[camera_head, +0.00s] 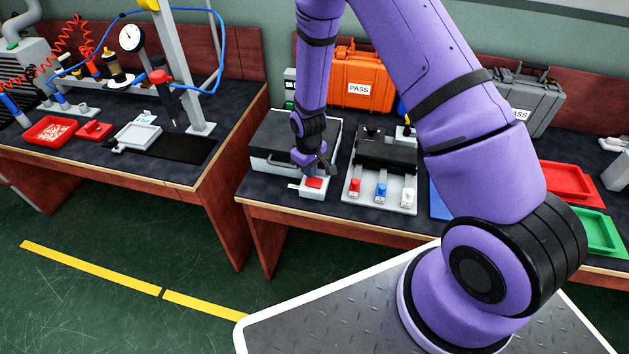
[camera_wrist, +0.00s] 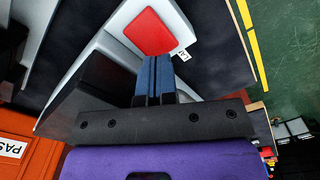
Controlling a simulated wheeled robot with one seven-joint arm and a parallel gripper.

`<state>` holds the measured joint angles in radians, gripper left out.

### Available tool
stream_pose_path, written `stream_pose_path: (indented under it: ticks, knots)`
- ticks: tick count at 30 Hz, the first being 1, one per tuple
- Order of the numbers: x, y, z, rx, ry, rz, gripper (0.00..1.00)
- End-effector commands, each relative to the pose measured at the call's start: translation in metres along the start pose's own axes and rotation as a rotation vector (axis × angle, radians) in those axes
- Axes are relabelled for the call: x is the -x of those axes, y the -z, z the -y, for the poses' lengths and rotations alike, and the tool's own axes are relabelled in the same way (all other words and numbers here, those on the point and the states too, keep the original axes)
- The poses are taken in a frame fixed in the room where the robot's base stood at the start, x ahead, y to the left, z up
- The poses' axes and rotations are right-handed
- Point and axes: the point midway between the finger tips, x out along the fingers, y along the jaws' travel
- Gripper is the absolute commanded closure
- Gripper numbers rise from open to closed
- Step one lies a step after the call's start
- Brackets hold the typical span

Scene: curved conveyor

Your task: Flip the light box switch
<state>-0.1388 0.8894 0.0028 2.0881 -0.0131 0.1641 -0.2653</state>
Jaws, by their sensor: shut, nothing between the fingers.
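The light box (camera_head: 270,140) is a grey and dark box on the bench in the middle of the head view. In front of it is a small white housing with a red rocker switch (camera_head: 314,183). In the wrist view the red switch (camera_wrist: 149,32) sits on its white housing (camera_wrist: 181,20), beside a small printed label. My gripper (camera_head: 312,170) is shut and empty, with its blue fingers (camera_wrist: 154,62) together. The fingertips are right at the near edge of the red switch. I cannot tell whether they touch it.
To the right stands a fixture (camera_head: 385,165) with red, blue and white pieces in front. An orange PASS case (camera_head: 362,78) and a grey case (camera_head: 527,98) stand behind. Red (camera_head: 567,180) and green (camera_head: 600,232) trays lie at the right. The left bench holds a gauge stand (camera_head: 130,38).

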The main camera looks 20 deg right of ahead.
Motion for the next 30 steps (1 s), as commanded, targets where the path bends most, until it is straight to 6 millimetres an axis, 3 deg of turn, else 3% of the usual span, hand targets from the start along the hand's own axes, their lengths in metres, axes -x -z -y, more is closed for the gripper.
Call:
stream_pose_path:
  ticks: [30]
  knots:
    - [-0.0059,0.0002,-0.0001,0.000,0.000,0.000,1.00]
